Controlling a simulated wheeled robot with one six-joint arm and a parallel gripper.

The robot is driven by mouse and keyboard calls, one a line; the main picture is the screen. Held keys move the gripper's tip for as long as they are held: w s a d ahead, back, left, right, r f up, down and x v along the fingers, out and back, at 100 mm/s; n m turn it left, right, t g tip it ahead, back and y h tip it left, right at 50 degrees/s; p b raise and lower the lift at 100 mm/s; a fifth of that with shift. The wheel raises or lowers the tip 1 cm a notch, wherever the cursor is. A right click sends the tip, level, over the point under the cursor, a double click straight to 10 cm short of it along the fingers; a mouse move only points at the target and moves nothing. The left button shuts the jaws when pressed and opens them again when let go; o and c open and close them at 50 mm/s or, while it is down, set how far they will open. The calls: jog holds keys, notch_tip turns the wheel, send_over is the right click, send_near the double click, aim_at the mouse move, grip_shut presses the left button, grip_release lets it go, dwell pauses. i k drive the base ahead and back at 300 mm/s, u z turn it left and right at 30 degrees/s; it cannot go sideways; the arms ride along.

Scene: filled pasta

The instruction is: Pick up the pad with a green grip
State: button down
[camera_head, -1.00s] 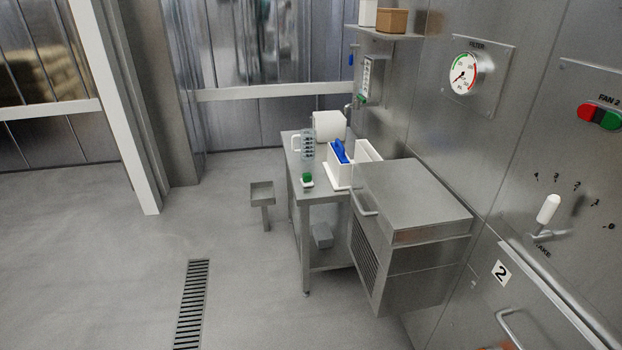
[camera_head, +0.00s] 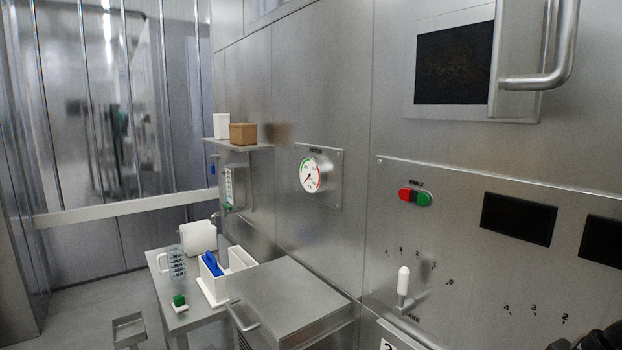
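The pad with a green grip (camera_head: 179,301) is small, with a white base under a green top. It sits on the left front part of the steel table (camera_head: 160,270), apart from the jug and the white caddy. Nothing covers it. My gripper is not in view. Dark rounded parts at the lower right edge are too cropped to identify.
Near the pad are a clear measuring jug (camera_head: 175,263), a white caddy (camera_head: 213,289) holding a blue-handled item (camera_head: 211,264), and a white roll (camera_head: 198,237). A steel cabinet (camera_head: 290,300) stands right of them. A small stand (camera_head: 129,329) is left of the table.

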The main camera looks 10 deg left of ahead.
aim_at(180, 305)
jog(key=k, duration=1.15)
jog(key=u, duration=0.75)
jog(key=i, duration=0.45)
jog(key=u, duration=1.15)
jog(key=i, duration=1.2)
jog(key=u, duration=0.4)
jog(key=i, duration=1.6)
jog(key=z, duration=1)
jog(key=i, duration=0.9)
jog(key=z, duration=1.3)
jog(key=i, duration=0.35)
jog(key=z, duration=0.3)
